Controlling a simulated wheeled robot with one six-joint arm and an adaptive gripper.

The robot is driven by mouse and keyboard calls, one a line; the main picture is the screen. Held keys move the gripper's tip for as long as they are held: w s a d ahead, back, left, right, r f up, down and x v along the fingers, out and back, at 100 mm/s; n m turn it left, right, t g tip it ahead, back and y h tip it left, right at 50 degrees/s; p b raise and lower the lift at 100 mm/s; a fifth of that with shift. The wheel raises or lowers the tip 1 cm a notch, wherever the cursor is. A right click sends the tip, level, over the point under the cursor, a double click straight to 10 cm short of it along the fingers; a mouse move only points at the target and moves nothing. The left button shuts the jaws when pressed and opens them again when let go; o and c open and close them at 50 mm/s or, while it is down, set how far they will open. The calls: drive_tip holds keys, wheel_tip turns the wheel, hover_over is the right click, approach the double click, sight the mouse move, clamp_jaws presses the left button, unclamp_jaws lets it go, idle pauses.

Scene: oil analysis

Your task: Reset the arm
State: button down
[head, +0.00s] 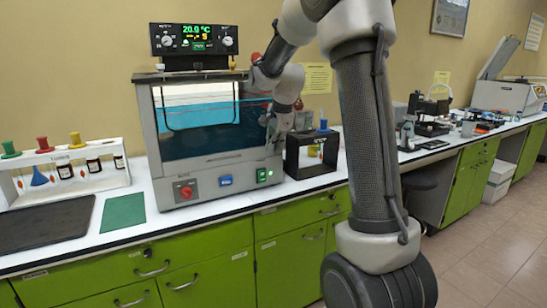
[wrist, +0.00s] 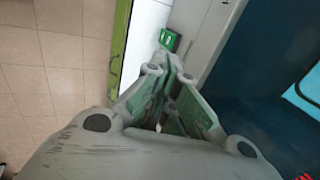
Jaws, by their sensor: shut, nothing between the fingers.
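My gripper (wrist: 178,75) is shut and empty in the wrist view, its fingers together near the counter's front edge. In the head view my gripper (head: 272,136) is small and hangs at the right front of the grey bath apparatus (head: 165,180), close to its right side. I cannot tell whether it touches the apparatus.
A black open box (head: 309,170) stands right of the apparatus. A rack (head: 65,182) with colored funnels and small bottles stands left. A dark mat (head: 45,225) and green mat (head: 123,211) lie on the white counter. Green cabinets (head: 200,275) stand below.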

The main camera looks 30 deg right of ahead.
drive_tip(key=shift+r, duration=0.55)
drive_tip(key=s+a+r+n, duration=0.1)
drive_tip(key=s+a+n, duration=0.2)
drive_tip(key=s+n, duration=0.6)
drive_tip(key=s+a+r+n, duration=0.1)
drive_tip(key=s+a+n, duration=0.2)
drive_tip(key=s+n, duration=0.6)
drive_tip(key=s, duration=1.7)
drive_tip(key=shift+r, duration=0.35)
